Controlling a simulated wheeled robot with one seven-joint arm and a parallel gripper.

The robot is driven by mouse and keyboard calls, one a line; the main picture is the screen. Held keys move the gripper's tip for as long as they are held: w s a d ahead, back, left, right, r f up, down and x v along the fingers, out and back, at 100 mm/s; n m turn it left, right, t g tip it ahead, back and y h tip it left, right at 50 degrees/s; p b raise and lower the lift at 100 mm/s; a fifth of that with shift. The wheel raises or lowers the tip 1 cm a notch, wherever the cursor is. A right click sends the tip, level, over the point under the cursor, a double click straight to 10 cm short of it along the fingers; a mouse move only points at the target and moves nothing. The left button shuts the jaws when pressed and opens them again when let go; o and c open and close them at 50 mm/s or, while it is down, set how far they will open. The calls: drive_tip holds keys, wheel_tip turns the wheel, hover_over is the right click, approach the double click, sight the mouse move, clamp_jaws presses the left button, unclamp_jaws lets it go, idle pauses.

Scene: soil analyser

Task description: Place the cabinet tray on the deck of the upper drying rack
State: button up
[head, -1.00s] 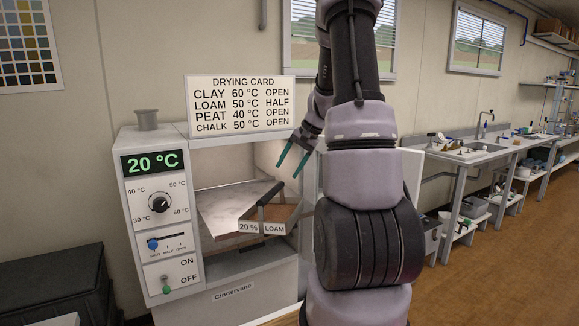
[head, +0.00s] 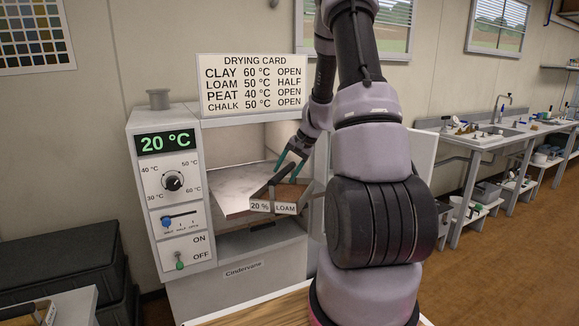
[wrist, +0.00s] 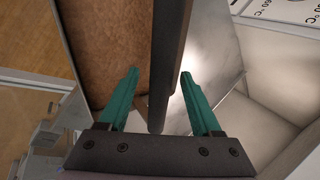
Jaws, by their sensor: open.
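The cabinet tray (head: 273,208) holds brown soil and carries a "20 % LOAM" label. It sits askew at the front right of the drying cabinet's metal shelf (head: 232,188). A dark bar handle (wrist: 164,60) runs across the tray in the wrist view, beside the soil (wrist: 112,45). My gripper (head: 291,168) is open just above the tray, with green fingers. In the wrist view my gripper (wrist: 159,72) has one fingertip on each side of the handle, with gaps showing. I cannot make out the upper drying rack in these views.
The cabinet's control panel (head: 173,195) reads 20 °C, and a drying card (head: 254,84) stands on top. The cabinet door (head: 421,155) is open at the right. Black boxes (head: 60,265) stand at the left. A sink bench (head: 480,140) runs along the right wall.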

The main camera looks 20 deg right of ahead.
clamp_jaws()
idle(1.5)
